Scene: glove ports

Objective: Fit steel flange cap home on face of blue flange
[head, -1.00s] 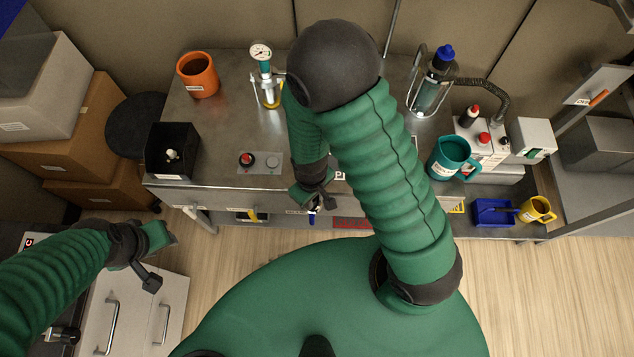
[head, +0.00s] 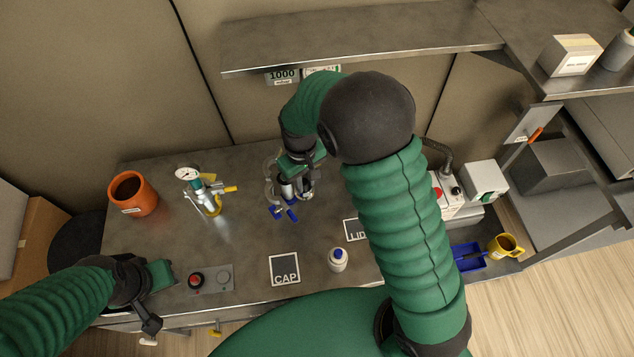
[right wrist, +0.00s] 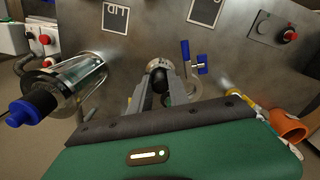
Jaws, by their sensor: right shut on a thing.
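My right gripper (head: 297,172) is over the back middle of the steel bench, pointing down and shut on a steel part, which I take as the steel flange cap (right wrist: 158,66). In the right wrist view the fingers (right wrist: 163,88) reach to this round steel part. Blue lever pieces (head: 282,213) show just in front of it, and also in the right wrist view (right wrist: 202,69). A grey curved clamp lies close beside it. The blue flange's face is hidden, so I cannot tell whether the cap touches it. My left gripper (head: 160,275) is at the bench's left front; its fingers are unclear.
A clear blue-topped vessel (right wrist: 72,85) stands near the gripper. A shelf (head: 360,40) overhangs the back.

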